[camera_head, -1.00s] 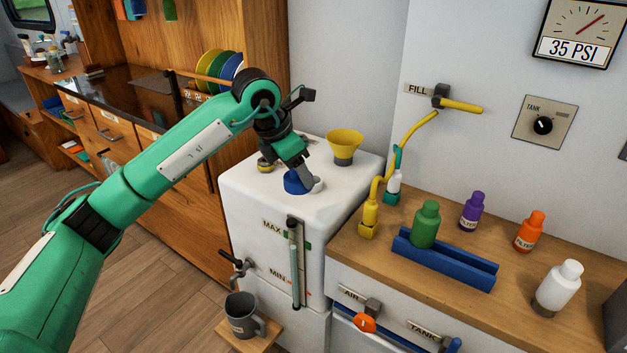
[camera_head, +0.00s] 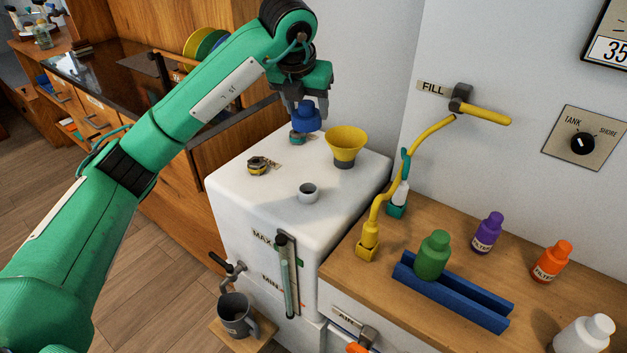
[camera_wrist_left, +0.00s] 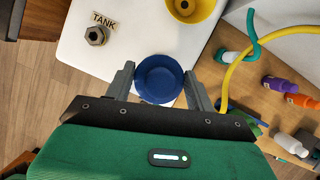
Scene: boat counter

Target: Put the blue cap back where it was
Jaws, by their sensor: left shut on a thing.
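My left gripper (camera_head: 308,112) is shut on the blue cap (camera_head: 307,119) and holds it in the air above the back of the white tank (camera_head: 240,190). In the left wrist view the cap (camera_wrist_left: 160,79) sits between the two fingers. A short round neck (camera_head: 308,193) with a dark opening stands uncovered on the tank top, in front of and below the cap. My right gripper is in neither view.
A yellow funnel (camera_head: 345,145) stands on the tank top, right of the held cap. A small teal thing (camera_head: 297,138) shows just below the cap. Right of the tank, the counter holds a yellow hose (camera_head: 385,190), a blue rack (camera_head: 450,295) with a green bottle, and other bottles.

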